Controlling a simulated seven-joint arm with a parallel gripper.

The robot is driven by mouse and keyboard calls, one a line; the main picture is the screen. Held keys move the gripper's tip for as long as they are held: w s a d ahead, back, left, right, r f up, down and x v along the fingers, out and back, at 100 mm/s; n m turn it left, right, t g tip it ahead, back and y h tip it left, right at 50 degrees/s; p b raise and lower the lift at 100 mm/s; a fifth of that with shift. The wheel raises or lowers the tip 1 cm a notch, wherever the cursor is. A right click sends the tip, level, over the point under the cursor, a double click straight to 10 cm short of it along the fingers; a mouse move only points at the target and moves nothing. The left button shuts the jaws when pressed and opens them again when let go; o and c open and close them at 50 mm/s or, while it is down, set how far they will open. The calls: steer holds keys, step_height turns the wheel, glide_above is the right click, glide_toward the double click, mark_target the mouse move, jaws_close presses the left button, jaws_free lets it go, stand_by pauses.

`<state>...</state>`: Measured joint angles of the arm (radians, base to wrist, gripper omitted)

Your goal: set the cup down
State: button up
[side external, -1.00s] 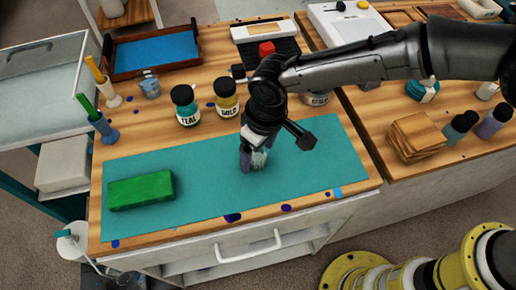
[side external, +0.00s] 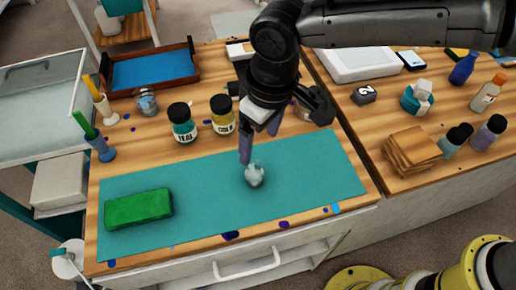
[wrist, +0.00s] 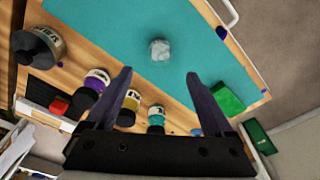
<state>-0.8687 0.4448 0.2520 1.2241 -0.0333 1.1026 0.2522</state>
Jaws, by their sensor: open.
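The cup (side external: 254,175) is small, pale and translucent. It stands on the teal mat (side external: 320,168), right of the mat's middle. In the wrist view the cup (wrist: 159,50) lies beyond my fingertips, with clear mat around it. My gripper (side external: 258,142) is open and empty, above the cup and apart from it. In the wrist view my gripper (wrist: 157,75) shows its two fingers spread wide with nothing between them.
A green block (side external: 138,208) lies on the mat's left part. The teal jar (side external: 182,124) and the gold jar (side external: 222,115) stand behind the mat. A stack of wooden squares (side external: 412,153) is on the right table. The mat between block and cup is clear.

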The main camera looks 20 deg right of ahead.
steer(key=shift+s+r, duration=0.1)
steer(key=shift+r, duration=0.4)
steer(key=s+d+r+m+t, duration=0.15)
steer(key=d+r, duration=0.35)
steer(key=d, duration=0.7)
steer(key=s+d+r+m+t, duration=0.15)
steer(key=d+r, duration=0.45)
steer(key=d, duration=0.7)
steer(key=s+d+m, duration=0.2)
steer(key=s+d, duration=0.5)
steer(key=d, duration=0.3)
steer(key=shift+s+f+m, duration=0.25)
steer(key=shift+f+m, duration=0.05)
steer(key=shift+f, duration=0.1)
steer(key=shift+o, duration=0.4)
steer(key=s+d+f, duration=0.2)
steer(key=s, duration=0.2)
steer(key=s+d+f+m+t, duration=0.1)
steer(key=s+d+f, duration=0.1)
steer(key=s+d, duration=0.1)
steer(key=shift+s+m+h, duration=0.3)
steer(key=shift+s+h, duration=0.05)
steer(key=shift+h, duration=0.05)
